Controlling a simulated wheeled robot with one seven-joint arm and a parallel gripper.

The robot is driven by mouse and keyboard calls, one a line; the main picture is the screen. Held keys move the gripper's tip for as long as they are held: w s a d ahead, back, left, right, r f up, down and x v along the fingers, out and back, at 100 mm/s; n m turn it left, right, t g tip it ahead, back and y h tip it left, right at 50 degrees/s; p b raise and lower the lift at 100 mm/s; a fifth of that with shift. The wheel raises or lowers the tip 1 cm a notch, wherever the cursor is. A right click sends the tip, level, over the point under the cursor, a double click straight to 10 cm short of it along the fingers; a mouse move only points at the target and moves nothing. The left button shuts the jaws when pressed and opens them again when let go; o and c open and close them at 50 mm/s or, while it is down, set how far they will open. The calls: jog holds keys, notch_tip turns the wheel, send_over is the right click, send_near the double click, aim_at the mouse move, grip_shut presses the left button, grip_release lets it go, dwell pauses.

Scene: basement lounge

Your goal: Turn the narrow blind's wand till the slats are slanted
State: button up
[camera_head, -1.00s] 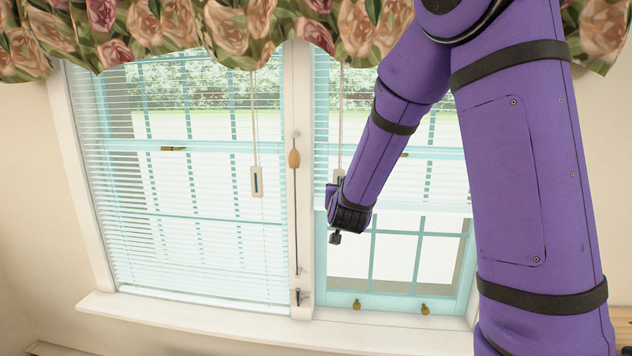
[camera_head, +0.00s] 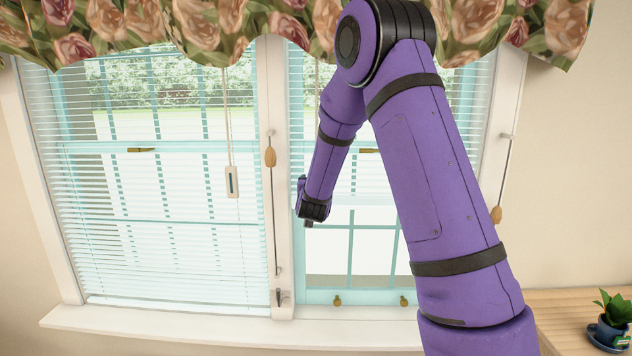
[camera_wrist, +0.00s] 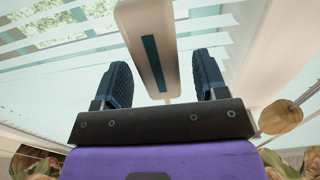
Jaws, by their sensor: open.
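The narrow blind (camera_head: 298,130) covers the upper part of the right window, partly behind my arm. Thin gaps show between its slats. My gripper (camera_head: 308,222) is in front of this window, just right of the middle post, its fingers mostly hidden in the head view. In the wrist view my gripper (camera_wrist: 163,85) is open, its two dark fingers on either side of a pale hanging handle (camera_wrist: 150,45) with a dark slot. I cannot tell whether they touch it. In the head view this handle is hidden by my arm; its cord shows above. I cannot tell for certain whether it is the wand.
The wide blind (camera_head: 160,200) hangs full length at left with a similar handle (camera_head: 232,182). A wooden knob (camera_head: 271,157) on a thin line hangs at the middle post; another knob (camera_head: 497,214) hangs at right. A potted plant (camera_head: 612,308) stands on a wooden surface (camera_head: 565,305).

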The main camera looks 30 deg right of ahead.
jog(key=shift+w+d, duration=0.4)
jog(key=shift+w, duration=0.15)
jog(key=c, duration=0.9)
jog(key=shift+n+t+y, duration=0.3)
jog(key=shift+n+y, duration=0.1)
jog(key=shift+y, duration=0.1)
jog(key=n+t+y, duration=0.1)
jog(key=y, duration=0.1)
jog(key=n+t+y, duration=0.1)
jog(key=n+y, duration=0.1)
jog(key=y, duration=0.1)
jog(key=shift+d+n, duration=0.1)
jog(key=shift+n, duration=0.2)
jog(key=shift+n+y, duration=1.1)
jog(key=shift+y, duration=1.1)
